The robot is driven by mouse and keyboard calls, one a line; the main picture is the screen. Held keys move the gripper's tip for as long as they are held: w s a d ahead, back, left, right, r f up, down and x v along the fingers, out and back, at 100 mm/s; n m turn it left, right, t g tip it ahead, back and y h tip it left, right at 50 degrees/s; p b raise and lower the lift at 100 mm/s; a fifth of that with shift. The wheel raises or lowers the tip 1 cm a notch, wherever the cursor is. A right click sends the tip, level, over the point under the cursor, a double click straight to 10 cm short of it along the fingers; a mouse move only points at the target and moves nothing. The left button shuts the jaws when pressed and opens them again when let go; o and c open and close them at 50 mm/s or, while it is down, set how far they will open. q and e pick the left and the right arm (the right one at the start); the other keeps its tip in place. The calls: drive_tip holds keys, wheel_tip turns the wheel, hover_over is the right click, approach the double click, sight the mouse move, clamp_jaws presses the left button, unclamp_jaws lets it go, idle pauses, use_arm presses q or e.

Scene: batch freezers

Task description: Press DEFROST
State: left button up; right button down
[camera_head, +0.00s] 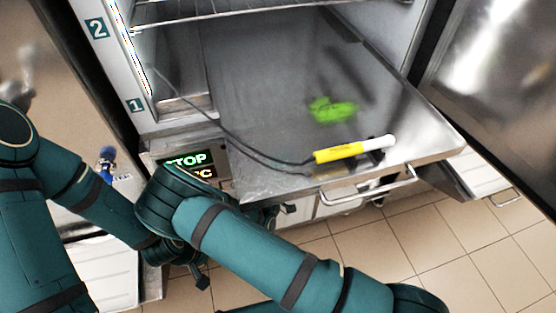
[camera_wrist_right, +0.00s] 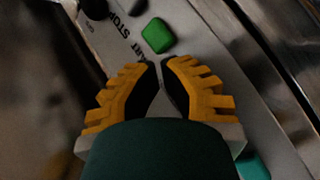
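The freezer's control panel (camera_head: 222,172) has a lit display (camera_head: 186,161) reading STOP in green, with an orange line ending in C below, partly covered by my right arm. In the right wrist view the panel carries a green button (camera_wrist_right: 157,36) beside upside-down lettering that includes STOP. I cannot read a DEFROST label. My right gripper (camera_wrist_right: 163,66) has its yellow-ridged fingers together, empty, with the tips just short of the green button; contact is not visible. In the head view it is hidden behind its own wrist.
Dark knobs (camera_wrist_right: 95,8) sit near the button. Tiled floor lies right.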

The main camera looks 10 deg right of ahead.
drive_tip(key=shift+w, duration=0.5)
idle(0.5)
drive_tip(key=shift+s, duration=0.95)
drive_tip(key=shift+s+d, duration=0.1)
drive_tip(key=shift+s, duration=2.4)
